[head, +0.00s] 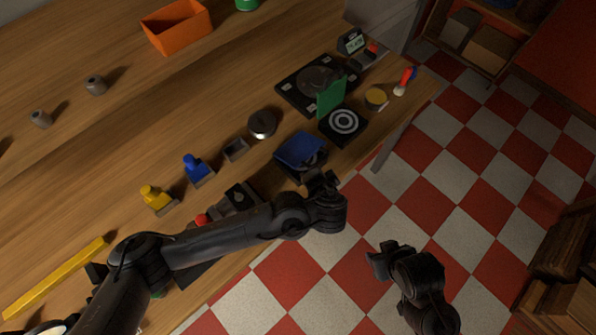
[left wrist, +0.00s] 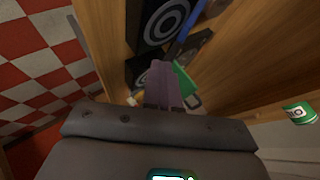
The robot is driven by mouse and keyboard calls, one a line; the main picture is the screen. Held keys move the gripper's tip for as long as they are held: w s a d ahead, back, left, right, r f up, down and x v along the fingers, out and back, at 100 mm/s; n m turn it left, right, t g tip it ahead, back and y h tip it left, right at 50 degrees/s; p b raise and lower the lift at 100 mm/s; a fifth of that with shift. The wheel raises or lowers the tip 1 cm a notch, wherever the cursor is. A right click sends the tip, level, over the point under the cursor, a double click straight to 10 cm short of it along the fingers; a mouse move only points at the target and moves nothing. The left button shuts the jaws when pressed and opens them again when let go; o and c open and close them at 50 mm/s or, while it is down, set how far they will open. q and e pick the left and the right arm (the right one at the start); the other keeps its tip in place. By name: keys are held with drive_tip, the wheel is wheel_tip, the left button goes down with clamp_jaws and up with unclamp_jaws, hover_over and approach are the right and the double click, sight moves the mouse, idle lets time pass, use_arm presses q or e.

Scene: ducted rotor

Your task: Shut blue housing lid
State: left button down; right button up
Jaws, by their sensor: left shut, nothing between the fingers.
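The blue lid (head: 299,149) stands raised and tilted over its black housing in the middle of the bench, near the front edge. In the left wrist view the blue lid (left wrist: 188,36) shows nearly edge-on, beside the black housing (left wrist: 153,30) with its ringed face uncovered. My left gripper (head: 328,180) is shut and empty, just in front of the blue-lidded housing at the bench edge. Its closed fingers (left wrist: 162,82) show in the left wrist view. I cannot tell whether they touch anything. My right gripper (head: 375,262) hangs over the floor, away from the bench; its fingers are unclear.
A raised green lid (head: 331,96) stands at another ringed black housing (head: 343,123) to the right. A round metal part (head: 262,124), a blue knob piece (head: 197,169) and a yellow one (head: 156,198) stand to the left. An orange bin (head: 177,27) is at the back.

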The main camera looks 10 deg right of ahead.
use_arm(q)
drive_tip(key=f+b, duration=0.1)
drive_tip(key=s+f+b, duration=0.1)
drive_tip(key=f, duration=0.1)
drive_tip(key=d+f+b, duration=0.1)
drive_tip(key=f+b, duration=0.1)
drive_tip(key=shift+s, duration=0.2)
drive_tip(key=shift+s+d+f+b, duration=0.1)
drive_tip(key=shift+d+f+b, duration=0.05)
drive_tip(key=shift+f+b, duration=0.4)
drive_tip(key=shift+s+d+f+b, duration=0.1)
drive_tip(key=shift+d+f+b, duration=0.05)
drive_tip(key=shift+f+b, duration=0.35)
drive_tip(key=shift+f, duration=0.2)
